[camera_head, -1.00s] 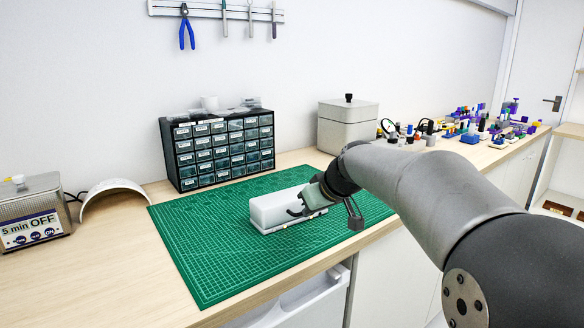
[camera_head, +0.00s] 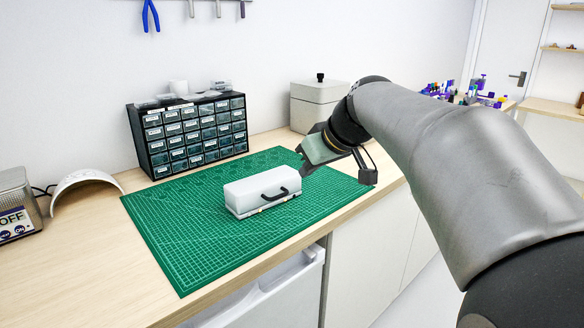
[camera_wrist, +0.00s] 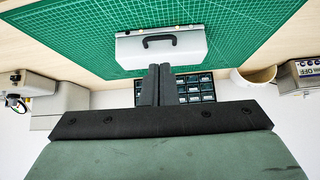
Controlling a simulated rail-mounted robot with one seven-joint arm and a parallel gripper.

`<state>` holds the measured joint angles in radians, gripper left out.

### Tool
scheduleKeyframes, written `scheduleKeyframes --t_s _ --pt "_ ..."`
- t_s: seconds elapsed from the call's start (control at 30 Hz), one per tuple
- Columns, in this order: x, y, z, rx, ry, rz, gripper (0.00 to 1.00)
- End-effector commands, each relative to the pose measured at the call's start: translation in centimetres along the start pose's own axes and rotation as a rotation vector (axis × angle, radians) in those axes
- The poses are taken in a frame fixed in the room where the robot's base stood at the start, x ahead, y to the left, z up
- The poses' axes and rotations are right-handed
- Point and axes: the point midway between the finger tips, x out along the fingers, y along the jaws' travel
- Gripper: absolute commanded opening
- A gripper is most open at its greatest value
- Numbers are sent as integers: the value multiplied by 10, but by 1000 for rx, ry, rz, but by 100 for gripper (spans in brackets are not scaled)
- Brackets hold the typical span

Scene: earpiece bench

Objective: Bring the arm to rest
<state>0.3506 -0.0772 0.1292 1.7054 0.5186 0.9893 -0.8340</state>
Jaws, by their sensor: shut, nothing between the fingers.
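My gripper (camera_head: 303,168) is in the air above the right part of the green cutting mat, to the right of a white case. In the wrist view its two dark fingers (camera_wrist: 156,84) lie side by side, shut, with nothing held. The white case (camera_head: 262,190) has a black handle and rests closed on the mat, apart from the gripper. It also shows in the wrist view (camera_wrist: 190,48), beyond the fingertips. My arm reaches in from the right of the head view.
The cutting mat (camera_head: 180,235) covers much of the wooden bench. A black drawer cabinet (camera_head: 190,130) stands behind it, with a grey lidded box (camera_head: 312,100) at the back right. A white curved shell (camera_head: 85,185) and a cleaner with a display (camera_head: 15,215) stand left.

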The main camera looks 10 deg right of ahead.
Motion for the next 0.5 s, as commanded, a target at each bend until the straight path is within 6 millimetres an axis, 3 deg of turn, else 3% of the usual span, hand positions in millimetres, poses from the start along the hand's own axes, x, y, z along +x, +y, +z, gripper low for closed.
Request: scheduleKeyframes --t_s 0.07,0.17,0.3,0.5 --pt "-6 -11 6 23 -38 -7 0" --pt "-12 -37 35 101 -151 -13 0" --pt "-28 -85 106 241 -371 17 0" --pt "-56 -128 201 357 -594 103 0"
